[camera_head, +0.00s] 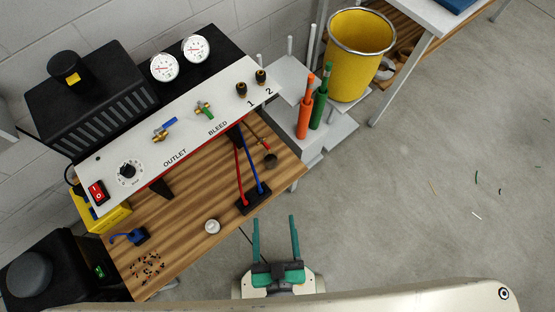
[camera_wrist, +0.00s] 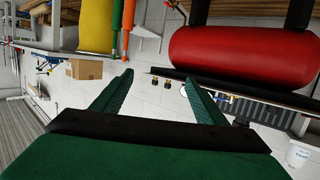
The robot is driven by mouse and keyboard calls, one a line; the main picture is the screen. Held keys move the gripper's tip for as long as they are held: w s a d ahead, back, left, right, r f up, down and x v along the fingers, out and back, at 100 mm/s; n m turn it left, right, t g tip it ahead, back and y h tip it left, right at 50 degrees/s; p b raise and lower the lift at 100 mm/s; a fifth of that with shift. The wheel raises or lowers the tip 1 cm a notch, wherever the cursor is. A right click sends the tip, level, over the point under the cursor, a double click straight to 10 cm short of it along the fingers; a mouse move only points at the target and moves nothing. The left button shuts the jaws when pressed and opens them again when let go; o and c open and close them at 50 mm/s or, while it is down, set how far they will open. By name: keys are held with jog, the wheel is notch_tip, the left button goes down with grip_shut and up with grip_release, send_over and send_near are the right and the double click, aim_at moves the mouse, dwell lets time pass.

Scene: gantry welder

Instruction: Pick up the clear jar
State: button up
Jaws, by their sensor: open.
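A small, pale round item (camera_head: 212,226), probably the clear jar seen from above, stands near the front edge of the wooden bench (camera_head: 190,245).
A white gauge panel (camera_head: 180,130) runs behind the bench top. A black block with red and blue leads (camera_head: 253,197), a blue clamp (camera_head: 138,236) and scattered bits (camera_head: 147,268) lie on the bench. A yellow bin (camera_head: 358,50) stands at back right. Floor at right is mostly clear.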

jog(key=w+d+f+n+y, duration=0.1)
jog(key=w+f, duration=0.4)
jog(key=f, duration=0.4)
jog(key=w+d+f, duration=0.1)
jog(key=w+f, duration=0.5)
jog(key=f, duration=0.3)
jog(key=g, duration=0.2)
send_near(270, 151)
jog(key=shift+x, duration=5.5)
jog(key=shift+a+f, duration=0.1)
jog(key=shift+f, duration=0.05)
jog(key=shift+c, duration=0.7)
jog(key=c, duration=1)
jog(key=shift+c, duration=0.7)
jog(key=shift+r, duration=0.2)
